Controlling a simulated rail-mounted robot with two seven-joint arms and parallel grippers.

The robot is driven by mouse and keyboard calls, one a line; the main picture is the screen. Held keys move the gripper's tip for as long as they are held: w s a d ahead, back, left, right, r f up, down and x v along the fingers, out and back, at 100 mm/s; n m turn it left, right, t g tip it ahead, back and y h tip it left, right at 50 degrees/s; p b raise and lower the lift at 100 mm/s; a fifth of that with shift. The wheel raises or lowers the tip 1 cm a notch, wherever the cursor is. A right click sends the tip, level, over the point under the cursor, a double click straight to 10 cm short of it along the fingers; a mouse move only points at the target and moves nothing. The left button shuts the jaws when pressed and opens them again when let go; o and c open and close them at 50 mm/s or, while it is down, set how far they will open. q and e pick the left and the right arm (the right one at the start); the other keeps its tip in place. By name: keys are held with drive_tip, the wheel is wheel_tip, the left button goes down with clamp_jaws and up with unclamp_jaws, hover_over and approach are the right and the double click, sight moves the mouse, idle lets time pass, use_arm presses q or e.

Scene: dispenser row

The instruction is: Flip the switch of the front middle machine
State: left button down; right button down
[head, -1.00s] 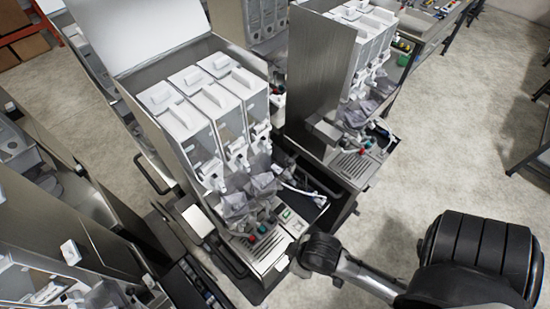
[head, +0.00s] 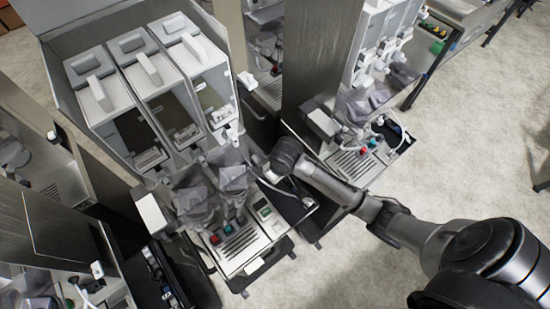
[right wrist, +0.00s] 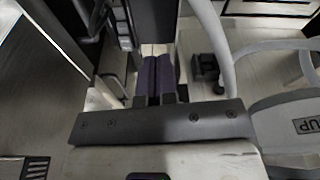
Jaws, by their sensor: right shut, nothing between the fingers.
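The nearest full machine (head: 150,95) in the head view is a metal dispenser with three white-lidded clear hoppers. Its drip tray (head: 238,242) sits at its foot, with a red knob (head: 215,239) and a teal knob behind it. My left gripper is not in view.
A second machine (head: 375,130) stands behind to the right, close to my right arm. Another machine (head: 45,230) stands at the left. A white hose (right wrist: 218,40) and a pale rounded part (right wrist: 290,118) are close to my right fingers. Open floor lies at the right.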

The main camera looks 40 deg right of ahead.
drive_tip(key=w+d+r+m+b, duration=0.1)
drive_tip(key=w+d+r+b, duration=0.1)
drive_tip(key=w+d, duration=0.5)
drive_tip(key=shift+w+m+b, duration=0.4)
drive_tip(key=shift+w+b, duration=0.15)
drive_tip(key=shift+w, duration=0.15)
drive_tip(key=shift+d, duration=0.1)
drive_tip(key=f, duration=0.4)
drive_tip(key=w+f, duration=0.1)
drive_tip(key=f, duration=0.6)
drive_tip(key=shift+w+f, duration=0.55)
drive_tip(key=shift+f, duration=0.85)
